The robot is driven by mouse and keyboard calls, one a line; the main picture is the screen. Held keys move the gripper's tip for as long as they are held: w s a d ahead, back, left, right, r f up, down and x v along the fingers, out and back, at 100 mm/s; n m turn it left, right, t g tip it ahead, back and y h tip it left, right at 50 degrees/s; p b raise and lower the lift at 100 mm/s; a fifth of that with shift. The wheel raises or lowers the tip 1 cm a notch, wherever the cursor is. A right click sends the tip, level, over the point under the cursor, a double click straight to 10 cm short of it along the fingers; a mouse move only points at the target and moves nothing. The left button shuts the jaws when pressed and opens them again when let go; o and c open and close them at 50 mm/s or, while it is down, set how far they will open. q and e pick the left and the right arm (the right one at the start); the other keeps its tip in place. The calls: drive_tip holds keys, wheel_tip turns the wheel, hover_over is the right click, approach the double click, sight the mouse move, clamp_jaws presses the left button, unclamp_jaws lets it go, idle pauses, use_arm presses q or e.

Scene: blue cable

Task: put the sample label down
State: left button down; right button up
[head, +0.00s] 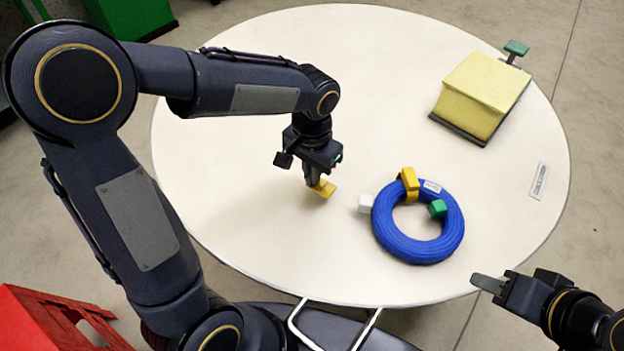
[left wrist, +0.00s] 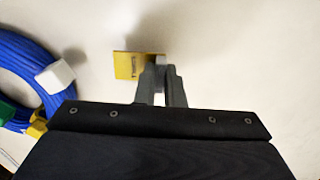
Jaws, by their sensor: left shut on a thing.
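The sample label is a small yellow tag (head: 325,189) in the left fingers, left of the blue cable coil (head: 392,236). Dark print shows on it in the left wrist view (left wrist: 128,66). My left gripper (head: 314,180) points down and is shut on the tag's edge. The tag is close to the round white table (head: 240,200); whether it touches the top I cannot tell. My right gripper (head: 488,284) is empty at the table's front right edge, and its finger gap is not clear.
The coil carries a yellow clip (head: 409,183), a white block (head: 365,203) and a green block (head: 437,208). A pale yellow block (head: 478,95) on a dark base stands at the back right. A printed strip (head: 539,180) lies near the right edge. The table's left and back are clear.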

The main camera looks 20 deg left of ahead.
use_arm(q)
drive_tip(key=shift+f, duration=1.55)
drive_tip(key=shift+f+b, duration=0.1)
drive_tip(key=shift+b, duration=0.2)
drive_tip(key=c, duration=1.5)
unclamp_jaws()
drive_tip(key=shift+c, duration=0.2)
drive_tip(key=shift+r, duration=0.45)
wheel_tip(320, 180, up, 11)
drive_tip(key=shift+f+p, duration=0.2)
drive_tip(key=shift+p, duration=1.05)
drive_tip(key=shift+a+r, duration=0.1)
drive_tip(key=shift+r, duration=0.35)
drive_tip(key=s+a+n+t+h, duration=0.2)
drive_tip(key=s+a+n, duration=0.1)
drive_tip(key=s, duration=0.5)
drive_tip(key=s+a+f+n+t+h, duration=0.1)
drive_tip(key=s+a+n+t, duration=0.1)
drive_tip(key=s, duration=0.7)
drive_tip(key=shift+a+n+t+h, duration=0.4)
drive_tip(key=shift+a+t, duration=0.4)
drive_tip(key=shift+a, duration=0.15)
